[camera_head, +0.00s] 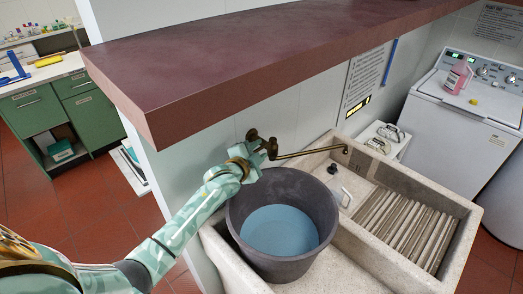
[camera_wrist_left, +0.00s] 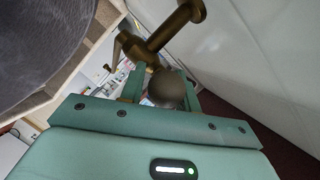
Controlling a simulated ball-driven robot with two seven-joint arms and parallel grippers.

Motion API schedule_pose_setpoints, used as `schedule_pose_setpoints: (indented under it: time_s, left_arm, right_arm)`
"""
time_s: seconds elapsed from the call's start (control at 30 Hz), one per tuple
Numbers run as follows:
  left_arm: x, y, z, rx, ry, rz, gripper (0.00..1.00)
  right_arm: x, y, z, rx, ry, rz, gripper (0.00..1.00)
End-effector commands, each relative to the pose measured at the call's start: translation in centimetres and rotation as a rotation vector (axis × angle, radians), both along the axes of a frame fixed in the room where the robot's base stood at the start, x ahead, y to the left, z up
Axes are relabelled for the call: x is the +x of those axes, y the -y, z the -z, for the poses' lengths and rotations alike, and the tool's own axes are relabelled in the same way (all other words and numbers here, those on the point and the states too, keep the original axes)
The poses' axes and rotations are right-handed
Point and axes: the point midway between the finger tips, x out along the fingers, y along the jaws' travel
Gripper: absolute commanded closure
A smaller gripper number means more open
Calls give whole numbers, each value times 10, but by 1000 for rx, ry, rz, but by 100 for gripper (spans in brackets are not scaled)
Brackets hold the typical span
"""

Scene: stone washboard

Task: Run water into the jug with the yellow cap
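A brass wall tap (camera_head: 268,147) has a long spout (camera_head: 310,152) reaching right over the stone sink. My left gripper (camera_head: 250,168) is at the tap. In the left wrist view, its open fingers (camera_wrist_left: 162,88) straddle a round knob (camera_wrist_left: 166,90) below the tap body (camera_wrist_left: 150,42), which sits nearer the right finger; firm contact is not visible. A pink jug (camera_head: 455,78) stands on the white washing machine, with a small yellow piece (camera_head: 474,101) beside it. I cannot tell whether that piece is its cap. My right gripper is not in view.
A dark grey bucket (camera_head: 322,208) with a blue inside bottom or liquid sits in the stone sink's left part (camera_head: 345,275). A ribbed washboard (camera_head: 405,228) fills the right part. A dark red shelf (camera_head: 250,50) overhangs the tap. A small clear object (camera_head: 345,197) stands right of the bucket.

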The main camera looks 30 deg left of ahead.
Motion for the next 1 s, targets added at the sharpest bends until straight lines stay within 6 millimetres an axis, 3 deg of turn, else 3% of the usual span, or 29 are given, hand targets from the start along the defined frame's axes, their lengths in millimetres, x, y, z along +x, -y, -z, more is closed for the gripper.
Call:
schedule_pose_setpoints:
  time_s: [0.27, 0.4, 0.57, 0.8, 1.0]
  left_arm:
    - [0, 2, -2, -3, 4, 3, 68]
    - [-11, 2, -5, -3, 5, 4, 68]
    - [-46, 0, -12, -3, 3, 3, 68]
    - [-110, -3, -25, -3, 2, 2, 68]
    - [-146, -6, -32, -3, 0, 0, 68]
  right_arm:
    - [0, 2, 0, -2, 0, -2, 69]
    - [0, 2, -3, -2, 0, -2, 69]
    - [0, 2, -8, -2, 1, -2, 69]
    - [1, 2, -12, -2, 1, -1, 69]
    - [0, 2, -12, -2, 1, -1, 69]
